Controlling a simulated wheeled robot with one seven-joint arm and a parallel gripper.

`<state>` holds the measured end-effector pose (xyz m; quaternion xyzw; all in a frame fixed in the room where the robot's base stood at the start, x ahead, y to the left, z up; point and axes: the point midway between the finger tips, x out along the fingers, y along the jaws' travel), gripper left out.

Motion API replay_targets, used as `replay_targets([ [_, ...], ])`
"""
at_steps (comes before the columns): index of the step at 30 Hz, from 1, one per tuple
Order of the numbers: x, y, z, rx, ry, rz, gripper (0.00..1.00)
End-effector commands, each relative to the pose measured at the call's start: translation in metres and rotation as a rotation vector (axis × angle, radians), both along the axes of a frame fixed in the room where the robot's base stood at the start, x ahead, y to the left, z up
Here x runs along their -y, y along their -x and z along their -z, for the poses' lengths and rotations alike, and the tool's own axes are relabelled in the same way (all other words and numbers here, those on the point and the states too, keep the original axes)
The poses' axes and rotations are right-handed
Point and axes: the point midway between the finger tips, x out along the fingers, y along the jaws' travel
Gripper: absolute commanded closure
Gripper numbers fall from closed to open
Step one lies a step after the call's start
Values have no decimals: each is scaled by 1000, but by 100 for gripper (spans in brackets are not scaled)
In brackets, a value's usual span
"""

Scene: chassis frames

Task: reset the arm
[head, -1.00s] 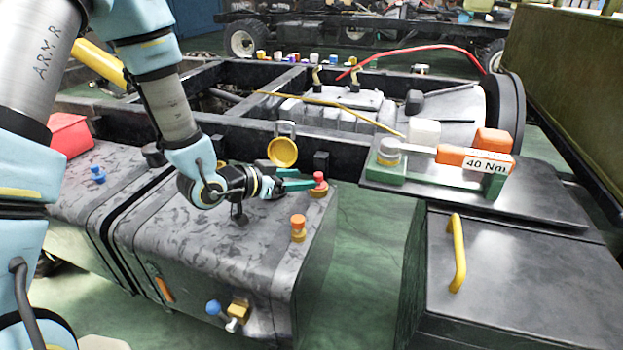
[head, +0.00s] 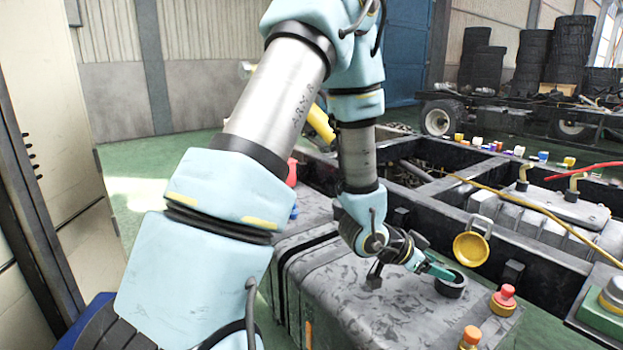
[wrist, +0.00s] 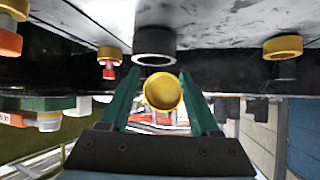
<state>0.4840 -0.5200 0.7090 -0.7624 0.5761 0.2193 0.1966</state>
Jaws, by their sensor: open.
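My gripper (head: 440,270) is open, its green fingers low over the dark tank (head: 345,285), close to the black filler neck (head: 453,286). In the wrist view my gripper (wrist: 159,82) shows its two fingers apart. A round yellow cap (wrist: 162,92) appears between them there, with the black filler neck (wrist: 154,45) just above. In the head view the yellow cap (head: 470,248) stands open beyond the neck, apart from the fingers. Nothing is visibly held. My arm is bent and reaches down to the tank top.
Red-topped (head: 504,297) and orange-topped (head: 470,338) fittings stand on the tank right of my gripper. The black chassis frame (head: 510,235) runs behind. A pale cabinet (head: 50,130) stands at the left. Open green floor (head: 165,165) lies beyond my arm.

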Motion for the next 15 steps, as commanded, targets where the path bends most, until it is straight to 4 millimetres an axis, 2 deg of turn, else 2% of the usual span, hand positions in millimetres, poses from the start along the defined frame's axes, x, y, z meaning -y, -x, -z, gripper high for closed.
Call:
replay_targets([
  [1,-27,-23,-6,1,-60,-88,37],
  [3,-70,-47,-9,-23,-156,-219,37],
  [5,-111,-63,-14,-56,-235,-338,37],
  [7,-161,-72,-21,-114,-319,-481,37],
  [9,-208,-72,-28,-186,-389,-619,37],
  [12,-264,-58,-39,-305,-460,-792,37],
  [15,-305,-37,-50,-427,-502,-933,37],
])
